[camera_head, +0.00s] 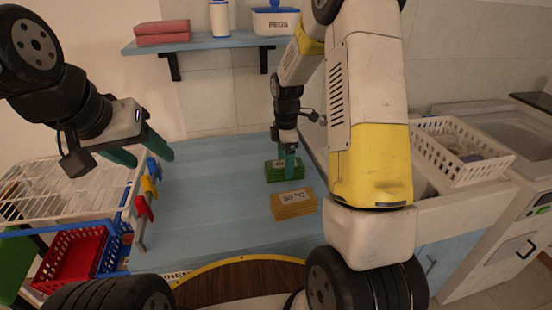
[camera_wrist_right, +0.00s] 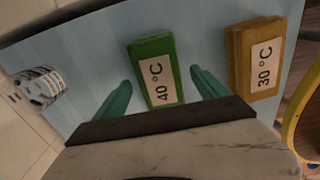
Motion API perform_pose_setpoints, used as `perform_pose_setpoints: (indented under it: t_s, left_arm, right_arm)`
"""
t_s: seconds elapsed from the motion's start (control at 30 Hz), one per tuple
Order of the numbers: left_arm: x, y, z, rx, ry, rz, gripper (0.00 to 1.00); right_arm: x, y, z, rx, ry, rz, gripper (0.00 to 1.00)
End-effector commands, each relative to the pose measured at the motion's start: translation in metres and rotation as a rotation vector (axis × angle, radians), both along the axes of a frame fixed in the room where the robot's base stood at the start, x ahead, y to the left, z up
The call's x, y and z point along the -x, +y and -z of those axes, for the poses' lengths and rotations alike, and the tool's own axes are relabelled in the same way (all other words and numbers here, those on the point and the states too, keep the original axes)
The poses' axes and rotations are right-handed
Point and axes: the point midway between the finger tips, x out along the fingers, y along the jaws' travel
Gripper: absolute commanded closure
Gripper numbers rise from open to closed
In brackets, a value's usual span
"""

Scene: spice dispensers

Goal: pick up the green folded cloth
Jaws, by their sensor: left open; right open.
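The green folded cloth (camera_head: 275,172) lies on the blue counter, with a white label. In the right wrist view the green cloth (camera_wrist_right: 156,70) shows its "40 °C" label and lies between the two teal fingers. My right gripper (camera_head: 286,168) is open and points down at the cloth, partly covering it in the head view. In the right wrist view the right gripper (camera_wrist_right: 160,95) has one finger on each side of the cloth, with gaps between; I cannot tell how low the fingertips are. My left gripper (camera_head: 148,157) is open and empty above the drying rack.
A yellow folded cloth (camera_head: 293,204) labelled "30 °C" lies close to the green one. A white wire rack (camera_head: 70,185) with coloured clips stands at left, above a red basket (camera_head: 72,257). A shelf (camera_head: 205,43) holds red cloths (camera_head: 163,32). A white basket (camera_head: 460,150) is at right.

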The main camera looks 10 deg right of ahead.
Motion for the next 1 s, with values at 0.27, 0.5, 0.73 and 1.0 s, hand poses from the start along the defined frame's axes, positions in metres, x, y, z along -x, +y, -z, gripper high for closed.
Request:
perform_pose_setpoints:
  t_s: [0.27, 0.5, 0.73, 1.0]
  left_arm:
    - [0.000, 0.000, 0.000, 0.000, 0.000, 0.000, 0.45]
    - [0.000, 0.000, 0.000, 0.000, 0.000, 0.000, 0.45]
    - [0.000, 0.000, 0.000, 0.000, 0.000, 0.000, 0.45]
    - [0.000, 0.000, 0.000, 0.000, 0.000, 0.000, 0.45]
  right_arm:
    - [-0.001, 0.000, 0.020, 0.000, -0.001, 0.000, 0.16]
    - [-0.001, 0.000, 0.020, -0.001, -0.002, 0.000, 0.34]
    - [-0.001, 0.000, 0.020, -0.001, -0.002, 0.001, 0.79]
    - [-0.001, 0.001, 0.018, -0.001, -0.003, 0.001, 0.86]
